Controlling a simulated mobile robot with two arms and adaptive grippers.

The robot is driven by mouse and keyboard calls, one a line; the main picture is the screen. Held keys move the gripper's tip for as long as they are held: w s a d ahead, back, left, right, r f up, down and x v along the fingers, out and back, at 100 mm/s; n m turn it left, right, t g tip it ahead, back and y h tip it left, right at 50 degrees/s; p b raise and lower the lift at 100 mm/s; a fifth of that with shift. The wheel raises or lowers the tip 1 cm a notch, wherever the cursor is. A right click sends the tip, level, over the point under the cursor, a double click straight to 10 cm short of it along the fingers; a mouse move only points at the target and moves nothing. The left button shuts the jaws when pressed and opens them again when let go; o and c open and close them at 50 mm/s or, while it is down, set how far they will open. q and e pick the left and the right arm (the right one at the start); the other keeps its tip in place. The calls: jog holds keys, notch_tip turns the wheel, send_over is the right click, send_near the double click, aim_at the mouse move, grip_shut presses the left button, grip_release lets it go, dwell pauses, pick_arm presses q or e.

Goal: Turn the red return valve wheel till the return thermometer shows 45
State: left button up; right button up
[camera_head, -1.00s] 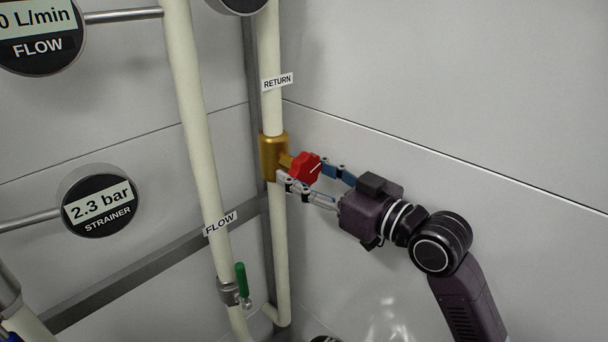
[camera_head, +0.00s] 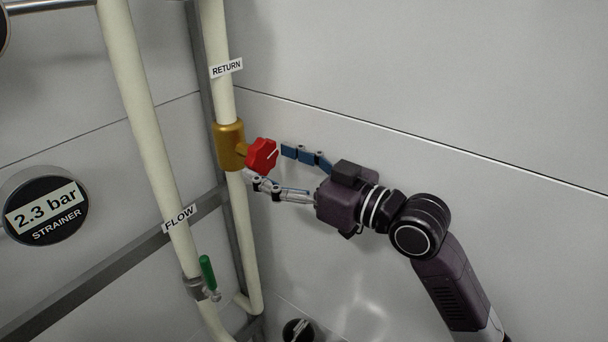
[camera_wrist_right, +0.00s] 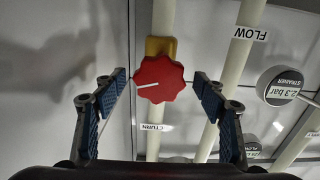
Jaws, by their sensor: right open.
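The red return valve wheel (camera_head: 262,155) has a lobed rim and a white pointer line. It sits on a brass valve body (camera_head: 230,146) on the cream return pipe (camera_head: 218,92). My right gripper (camera_head: 269,167) is open, with its fingertips on either side of the wheel. In the right wrist view the wheel (camera_wrist_right: 160,78) lies between the open fingertips (camera_wrist_right: 161,77), with a gap on each side. Its pointer line points left there. The return thermometer's reading is not visible. My left gripper is out of view.
The cream flow pipe (camera_head: 142,120) runs left of the return pipe and carries a green lever (camera_head: 208,272). A strainer gauge (camera_head: 45,207) reads 2.3 bar at the left. A grey wall stands close behind my right arm.

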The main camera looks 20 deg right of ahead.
jog(key=v, duration=0.8)
jog(key=shift+s+d, duration=0.3)
